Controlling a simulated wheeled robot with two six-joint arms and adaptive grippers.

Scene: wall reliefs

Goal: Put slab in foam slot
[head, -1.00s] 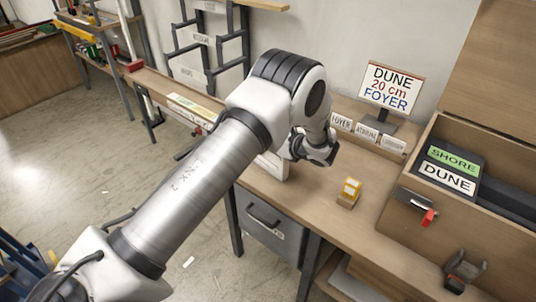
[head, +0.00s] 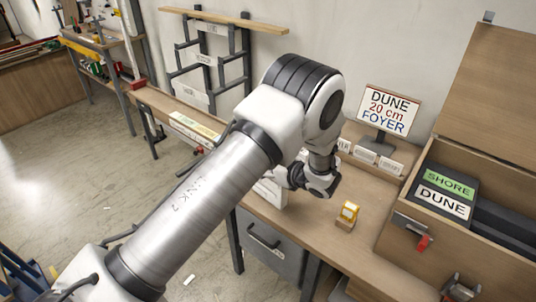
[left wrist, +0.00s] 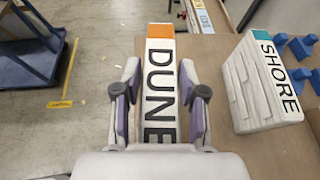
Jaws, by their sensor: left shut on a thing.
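My left gripper (left wrist: 160,100) is shut on a long white slab (left wrist: 160,62) lettered DUNE with an orange end, seen in the left wrist view. The case (head: 400,255) holds dark foam (head: 510,228) with a green SHORE label (head: 449,184) and a white DUNE label (head: 442,203). A dark part at the bottom edge (head: 460,290) may be my right gripper; its fingers are not clear.
A sign (head: 388,110) reads DUNE 20 cm FOYER. A small yellow-topped block (head: 347,214) stands on the bench between gripper and case. A ridged white block (left wrist: 258,85) labelled SHORE is right of the gripper, with blue pieces (left wrist: 298,50) beside it.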

